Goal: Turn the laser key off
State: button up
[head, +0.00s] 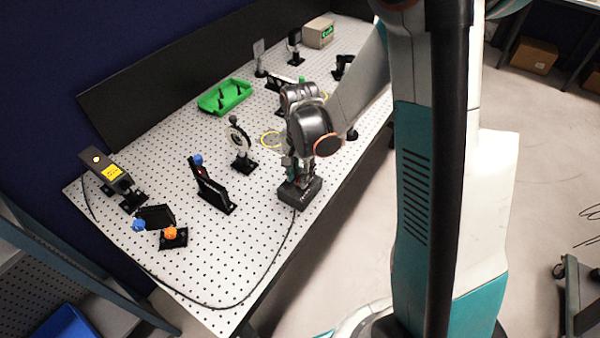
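A small black box (300,193) stands on the perforated optical table near its right edge, with a black cable running from it. My gripper (292,172) points down directly over this box, at or just above its top. The fingers are small and partly covered by my wrist, so I cannot tell whether they are open, shut or touching. No key can be made out; the top of the box is largely hidden by my gripper. A dark laser-like housing with a yellow label (113,171) stands at the table's left corner, where the cable also leads.
The optical table (260,235) holds a round-framed mount (240,146), a tilted black mount with a blue knob (209,187), parts with blue and orange knobs (172,236), a green tray (225,96) and a beige box (318,33). The cable (250,292) loops along the front.

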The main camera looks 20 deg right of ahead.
grip_shut()
jog(key=shift+n, duration=0.3)
jog(key=n+b, duration=0.1)
jog(key=n, duration=0.2)
jog(key=shift+b, duration=0.3)
jog(key=n+b, duration=0.1)
jog(key=n, duration=0.2)
jog(key=shift+n, duration=0.3)
jog(key=n+b, duration=0.1)
jog(key=n, duration=0.4)
jog(key=shift+b, duration=0.3)
jog(key=n+b, duration=0.1)
jog(key=n, duration=0.4)
jog(key=shift+n, duration=0.3)
